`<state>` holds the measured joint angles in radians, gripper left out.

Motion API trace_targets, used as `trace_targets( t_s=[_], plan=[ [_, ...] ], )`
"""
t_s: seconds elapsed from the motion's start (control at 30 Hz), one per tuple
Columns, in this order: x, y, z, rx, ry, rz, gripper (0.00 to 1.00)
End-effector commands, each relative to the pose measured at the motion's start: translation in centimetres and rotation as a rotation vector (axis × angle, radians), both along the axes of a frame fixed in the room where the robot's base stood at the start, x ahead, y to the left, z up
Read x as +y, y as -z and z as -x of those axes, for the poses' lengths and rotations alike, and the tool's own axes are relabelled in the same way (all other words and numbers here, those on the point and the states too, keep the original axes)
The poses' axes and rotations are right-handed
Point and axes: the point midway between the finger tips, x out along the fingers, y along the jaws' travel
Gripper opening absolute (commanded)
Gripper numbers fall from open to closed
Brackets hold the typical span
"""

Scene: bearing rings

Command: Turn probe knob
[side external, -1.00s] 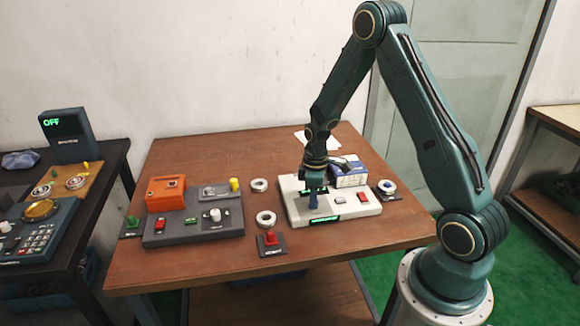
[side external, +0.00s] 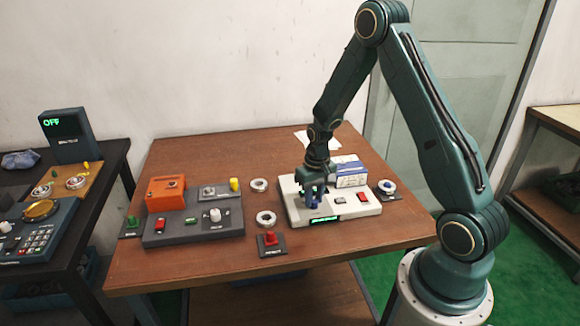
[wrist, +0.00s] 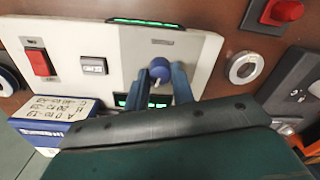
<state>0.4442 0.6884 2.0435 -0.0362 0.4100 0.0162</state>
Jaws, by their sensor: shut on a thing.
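The blue probe knob (wrist: 160,68) stands on the white instrument box (wrist: 205,50). In the wrist view my gripper (wrist: 160,74) has one finger on each side of the knob and is shut on it. In the side view my gripper (side external: 313,199) points down over the left part of the box (side external: 360,210), and its fingers hide most of the knob. A green lit display (side external: 325,218) is on the box's front edge; its text is too small to read.
The box also has a red switch (wrist: 40,63) and a grey button (wrist: 93,65). A blue-and-white carton (side external: 349,174) stands behind it. A pale ring (side external: 266,218), a red button (side external: 269,239) and a dark control panel (side external: 190,232) lie to the left.

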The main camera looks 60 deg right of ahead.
Motion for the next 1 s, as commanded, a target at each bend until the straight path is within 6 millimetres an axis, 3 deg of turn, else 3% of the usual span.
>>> trace_targets(
  t_s=[0.5, 1.0],
  plan=[
    [-0.04, -0.06, -0.01, -0.003, 0.433, 0.0, 0.02],
    [-0.06, -0.07, 0.0, -0.004, 0.554, 0.001, 0.02]
  ],
)
